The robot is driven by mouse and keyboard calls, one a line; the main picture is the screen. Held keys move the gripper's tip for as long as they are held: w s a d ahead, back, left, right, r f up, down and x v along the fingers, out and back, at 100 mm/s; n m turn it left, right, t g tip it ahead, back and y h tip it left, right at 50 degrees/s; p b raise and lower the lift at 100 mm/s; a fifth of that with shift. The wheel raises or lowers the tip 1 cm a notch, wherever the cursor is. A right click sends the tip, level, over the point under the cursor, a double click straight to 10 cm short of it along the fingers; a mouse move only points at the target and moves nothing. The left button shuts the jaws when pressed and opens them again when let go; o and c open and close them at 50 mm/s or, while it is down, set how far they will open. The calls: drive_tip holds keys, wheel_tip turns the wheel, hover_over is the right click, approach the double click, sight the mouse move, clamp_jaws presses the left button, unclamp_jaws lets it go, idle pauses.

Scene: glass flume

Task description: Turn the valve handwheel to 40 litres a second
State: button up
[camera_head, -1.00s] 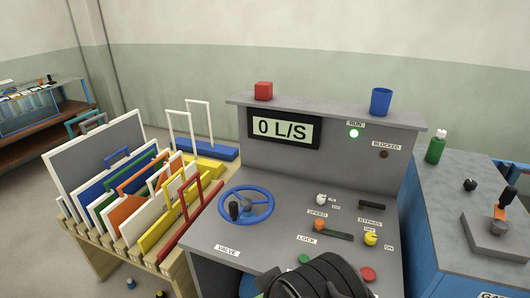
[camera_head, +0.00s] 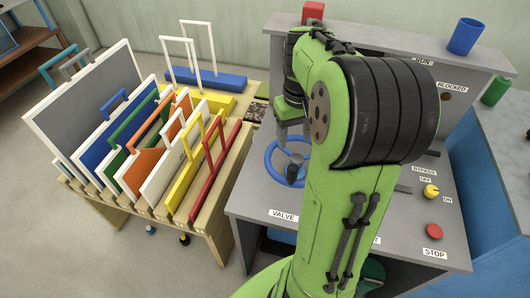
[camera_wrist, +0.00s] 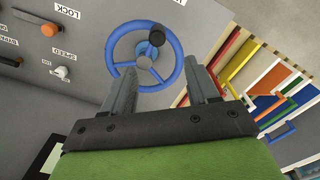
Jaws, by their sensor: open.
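The blue valve handwheel (camera_head: 268,160) lies on the sloping grey console top, above the VALVE label (camera_head: 284,215). My arm hides its right part in the head view. In the wrist view the whole handwheel (camera_wrist: 111,46) shows, with spokes and a dark upright knob (camera_wrist: 156,37) near its far rim. My gripper (camera_wrist: 160,75) is open and empty, its two fingers apart and pointing at the wheel; the near rim appears between them. I cannot tell whether they touch it. In the head view the gripper is above the wheel, partly hidden by my arm. The flow display is hidden now.
A wooden rack of coloured framed boards (camera_head: 205,215) stands close left of the console. A red cube (camera_head: 313,12) and blue cup (camera_head: 466,36) sit on the console's upper ledge. A yellow knob (camera_head: 431,191) and red STOP button (camera_head: 434,231) are on the right.

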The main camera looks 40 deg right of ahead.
drive_tip(key=b, duration=0.1)
hover_over(293, 168)
drive_tip(key=f, duration=0.5)
drive_tip(key=shift+s, duration=0.4)
drive_tip(key=f, duration=0.3)
drive_tip(key=f+b, duration=0.1)
drive_tip(key=f, duration=0.3)
drive_tip(key=f+b, duration=0.1)
drive_tip(key=f, duration=0.2)
drive_tip(key=shift+w+f, duration=0.35)
drive_tip(key=shift+f, duration=0.05)
drive_tip(key=shift+c, duration=0.2)
clamp_jaws()
